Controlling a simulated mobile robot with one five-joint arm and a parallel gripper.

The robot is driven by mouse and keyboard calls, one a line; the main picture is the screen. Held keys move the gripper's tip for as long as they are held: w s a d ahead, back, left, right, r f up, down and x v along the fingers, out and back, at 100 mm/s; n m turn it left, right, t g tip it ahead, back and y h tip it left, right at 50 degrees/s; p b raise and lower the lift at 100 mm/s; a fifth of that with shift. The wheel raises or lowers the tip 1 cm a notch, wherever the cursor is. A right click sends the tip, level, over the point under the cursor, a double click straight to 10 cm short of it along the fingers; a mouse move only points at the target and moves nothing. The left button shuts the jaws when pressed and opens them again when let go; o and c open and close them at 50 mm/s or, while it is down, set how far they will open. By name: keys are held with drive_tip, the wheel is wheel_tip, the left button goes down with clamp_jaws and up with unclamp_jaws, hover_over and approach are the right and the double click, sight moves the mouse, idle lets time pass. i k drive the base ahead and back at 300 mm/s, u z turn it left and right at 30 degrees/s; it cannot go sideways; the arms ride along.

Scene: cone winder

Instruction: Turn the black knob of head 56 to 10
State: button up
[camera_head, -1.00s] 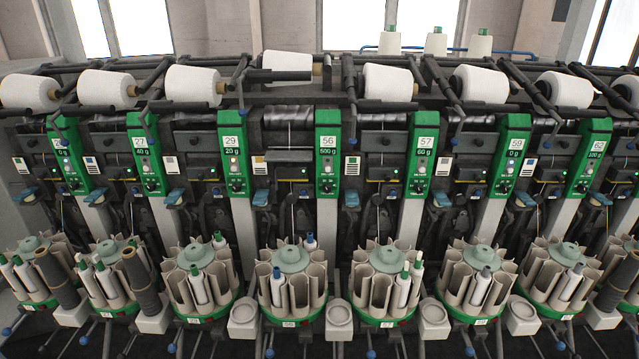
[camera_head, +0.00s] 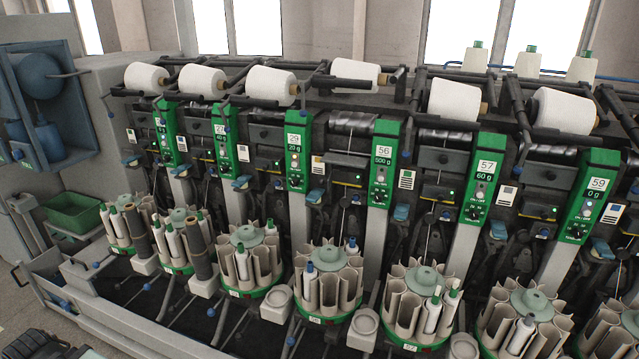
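The head 56 panel (camera_head: 386,137) is a narrow green plate right of centre, with a number label reading 56 and a display (camera_head: 383,161) reading 500 g. A pale round button (camera_head: 380,179) sits below the display. The black knob (camera_head: 378,198) is near the panel's lower end; it is small, and I cannot tell which mark it points to. Nothing touches it. My gripper is not in view.
Similar green panels stand on both sides: head 29 (camera_head: 294,139) to the left, head 57 (camera_head: 486,165) to the right. Bobbin carousels (camera_head: 326,258) stick out below. A blue unit (camera_head: 38,85) and green bin (camera_head: 75,212) are at left. Open floor shows bottom left.

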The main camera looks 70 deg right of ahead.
sight(378, 198)
drive_tip(key=u, duration=1)
drive_tip(key=i, duration=2.5)
drive_tip(key=z, duration=4.6)
drive_tip(key=i, duration=1.5)
drive_tip(key=u, duration=0.05)
